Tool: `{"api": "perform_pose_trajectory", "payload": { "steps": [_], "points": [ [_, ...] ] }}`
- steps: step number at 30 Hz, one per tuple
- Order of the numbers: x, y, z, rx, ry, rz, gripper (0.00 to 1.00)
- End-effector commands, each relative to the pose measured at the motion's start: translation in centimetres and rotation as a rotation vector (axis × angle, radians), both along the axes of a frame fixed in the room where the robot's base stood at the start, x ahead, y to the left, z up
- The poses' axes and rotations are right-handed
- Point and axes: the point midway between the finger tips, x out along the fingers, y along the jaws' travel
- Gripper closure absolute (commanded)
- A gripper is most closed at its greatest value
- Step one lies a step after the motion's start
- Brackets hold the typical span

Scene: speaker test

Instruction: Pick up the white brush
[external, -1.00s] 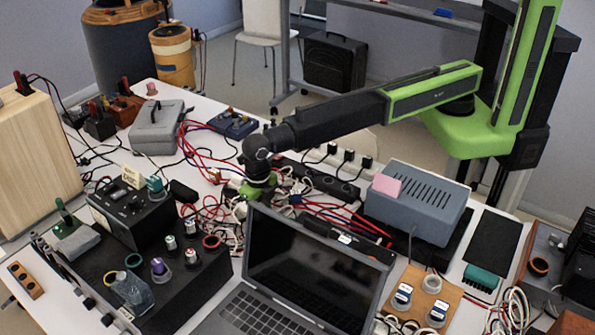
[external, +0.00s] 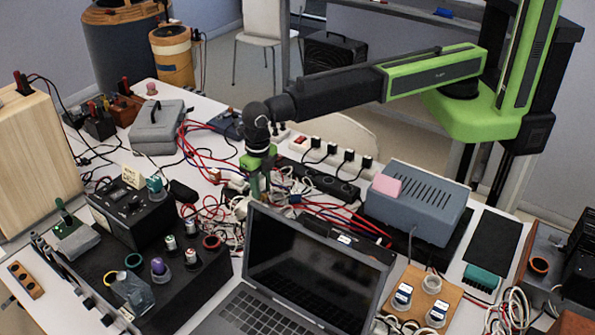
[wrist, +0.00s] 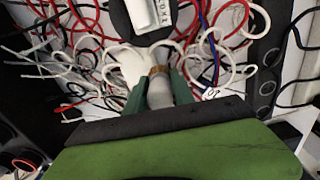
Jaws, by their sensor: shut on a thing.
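My gripper (external: 260,189) is above the cable tangle behind the open laptop, pointing down. In the wrist view, its dark green fingers (wrist: 159,95) are shut around a pale whitish-grey handle with a brownish band, which I take to be the white brush (wrist: 159,91). The far end of the brush blends with the pale cables behind it, so its tip is unclear. In the external view the brush is too small and covered to make out clearly.
The laptop (external: 315,270) stands open just in front of my gripper. A grey box (external: 418,205) with a pink block on top is to the right. Black equipment (external: 130,222) is at the left. Red, white and black cables (external: 212,190) crowd the table around my gripper.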

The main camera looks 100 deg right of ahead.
Motion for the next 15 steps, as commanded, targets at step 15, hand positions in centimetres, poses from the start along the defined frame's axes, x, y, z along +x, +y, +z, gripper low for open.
{"api": "perform_pose_trajectory", "payload": {
  "steps": [15],
  "points": [
    [-1.3,-7.1,4.3,0.000,0.000,0.001,1.00]
  ]
}}
